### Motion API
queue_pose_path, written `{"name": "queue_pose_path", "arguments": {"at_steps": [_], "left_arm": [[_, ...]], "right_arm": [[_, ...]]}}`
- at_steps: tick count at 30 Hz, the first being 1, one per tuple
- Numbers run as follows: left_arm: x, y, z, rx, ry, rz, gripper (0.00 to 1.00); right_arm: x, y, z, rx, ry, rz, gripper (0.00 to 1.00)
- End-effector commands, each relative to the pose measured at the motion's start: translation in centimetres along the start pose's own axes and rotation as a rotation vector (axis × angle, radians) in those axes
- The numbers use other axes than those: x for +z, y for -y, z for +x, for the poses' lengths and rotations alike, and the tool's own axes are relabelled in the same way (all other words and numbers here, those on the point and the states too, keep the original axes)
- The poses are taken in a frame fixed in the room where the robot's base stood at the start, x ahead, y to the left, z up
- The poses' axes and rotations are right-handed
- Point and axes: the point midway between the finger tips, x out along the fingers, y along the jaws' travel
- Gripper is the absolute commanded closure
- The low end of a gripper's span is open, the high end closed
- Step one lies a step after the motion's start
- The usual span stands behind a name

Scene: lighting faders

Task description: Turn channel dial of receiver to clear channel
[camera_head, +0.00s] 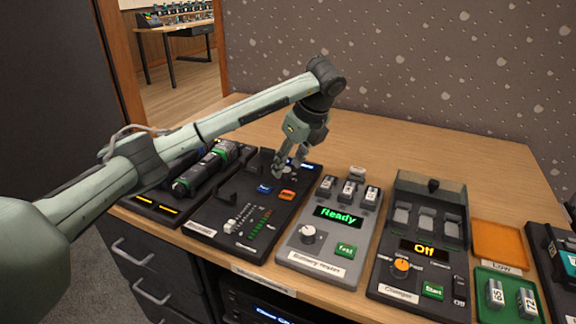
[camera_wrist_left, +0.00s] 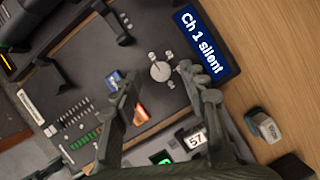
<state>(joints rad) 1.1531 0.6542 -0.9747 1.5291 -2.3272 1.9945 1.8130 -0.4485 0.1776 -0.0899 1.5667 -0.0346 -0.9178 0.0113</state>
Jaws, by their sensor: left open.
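The receiver (camera_head: 205,213) is a dark panel on the wooden desk, left of the middle. Its channel dial (camera_wrist_left: 160,71), a small round grey knob with a marker line and small labels around it, shows in the left wrist view; in the head view my gripper covers it. The receiver's display (camera_wrist_left: 202,42) reads "Ch 1 silent". My left gripper (camera_head: 288,168) is open above the far right part of the panel. In the left wrist view its fingertips (camera_wrist_left: 155,80) lie on either side of the dial; contact cannot be told. My right gripper is not in view.
Blue (camera_head: 265,189) and orange (camera_head: 287,195) buttons and faders sit on the receiver. A grey battery tester (camera_head: 330,235) reading "Ready" stands to its right, then a charger (camera_head: 420,235) reading "Off". Orange and green trays lie further right. The desk behind is clear.

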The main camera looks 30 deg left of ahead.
Motion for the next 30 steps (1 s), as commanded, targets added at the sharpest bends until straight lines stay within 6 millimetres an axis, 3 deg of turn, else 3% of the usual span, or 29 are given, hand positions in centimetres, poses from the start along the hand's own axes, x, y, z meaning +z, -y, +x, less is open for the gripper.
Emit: {"name": "queue_pose_path", "arguments": {"at_steps": [5,13,24,30], "left_arm": [[0.1,0.0,1.4,0.001,0.000,-0.002,0.57],[0.1,0.0,1.6,0.000,0.001,-0.001,0.57],[0.1,0.0,1.5,-0.001,0.000,-0.001,1.00],[0.1,0.0,1.5,-0.004,0.000,0.006,1.00]], "right_arm": [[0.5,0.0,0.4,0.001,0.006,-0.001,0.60],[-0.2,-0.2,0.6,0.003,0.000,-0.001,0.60],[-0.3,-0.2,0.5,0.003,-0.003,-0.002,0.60],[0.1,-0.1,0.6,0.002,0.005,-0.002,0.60]]}}
